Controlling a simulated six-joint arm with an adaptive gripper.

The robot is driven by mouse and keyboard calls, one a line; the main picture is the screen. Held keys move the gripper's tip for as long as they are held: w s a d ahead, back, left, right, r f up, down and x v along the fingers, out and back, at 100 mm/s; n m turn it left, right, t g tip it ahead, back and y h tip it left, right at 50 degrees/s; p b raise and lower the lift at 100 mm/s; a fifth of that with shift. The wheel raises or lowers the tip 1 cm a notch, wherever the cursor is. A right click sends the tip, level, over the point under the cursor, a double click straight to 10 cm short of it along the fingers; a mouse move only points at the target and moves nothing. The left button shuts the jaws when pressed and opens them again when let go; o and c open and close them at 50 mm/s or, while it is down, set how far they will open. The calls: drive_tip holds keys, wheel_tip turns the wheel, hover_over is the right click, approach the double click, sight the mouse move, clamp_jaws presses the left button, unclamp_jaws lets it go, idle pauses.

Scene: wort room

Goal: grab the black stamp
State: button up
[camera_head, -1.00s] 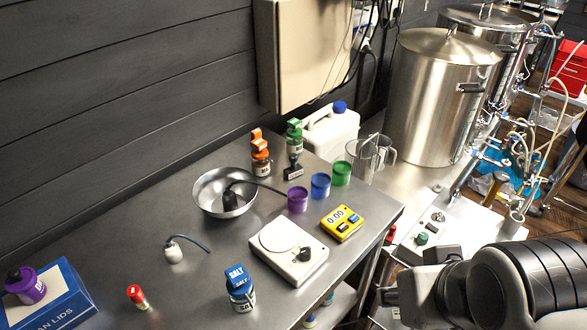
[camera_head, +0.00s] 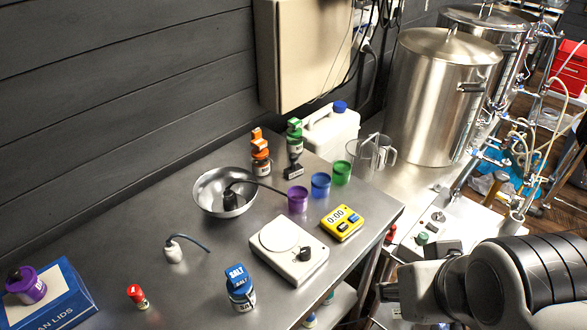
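A small black object that looks like the black stamp (camera_head: 293,172) stands on the steel table, just in front of the green-capped bottle (camera_head: 295,143). Its wide flat base is down and its narrower stem is up, partly merging with the bottle behind.
Purple (camera_head: 298,199), blue (camera_head: 320,185) and green cups (camera_head: 341,172) stand right of the stamp. An orange-capped bottle (camera_head: 260,158) and metal bowl (camera_head: 206,191) are left. A yellow timer (camera_head: 342,222), white scale (camera_head: 278,262) and salt shaker (camera_head: 240,290) stand nearer.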

drive_tip(key=w+d+r+n+t, duration=0.1)
drive_tip(key=w+d+r+t, duration=0.15)
drive_tip(key=w, duration=1.45)
drive_tip(key=w+d+r+n+t, duration=0.2)
drive_tip(key=w+t, duration=0.1)
drive_tip(key=w, duration=1.4)
drive_tip(key=w+a+f+n+y, duration=0.2)
drive_tip(key=w+a+f+y, duration=0.1)
drive_tip(key=w+a+f, duration=0.3)
drive_tip(key=w+a+f+n+y, duration=0.25)
drive_tip(key=w+a+f, duration=0.2)
drive_tip(key=w, duration=0.35)
drive_tip(key=n+g+y, duration=0.2)
drive_tip(key=y, duration=0.3)
approach(296, 158)
drive_tip(key=x, duration=0.3)
drive_tip(key=shift+a+f+m+t+h, duration=0.1)
drive_tip(key=shift+a+m+t+h, duration=0.15)
drive_tip(key=shift+a, duration=0.1)
drive_tip(key=shift+w, duration=0.1)
drive_tip(key=shift+x, duration=1.25)
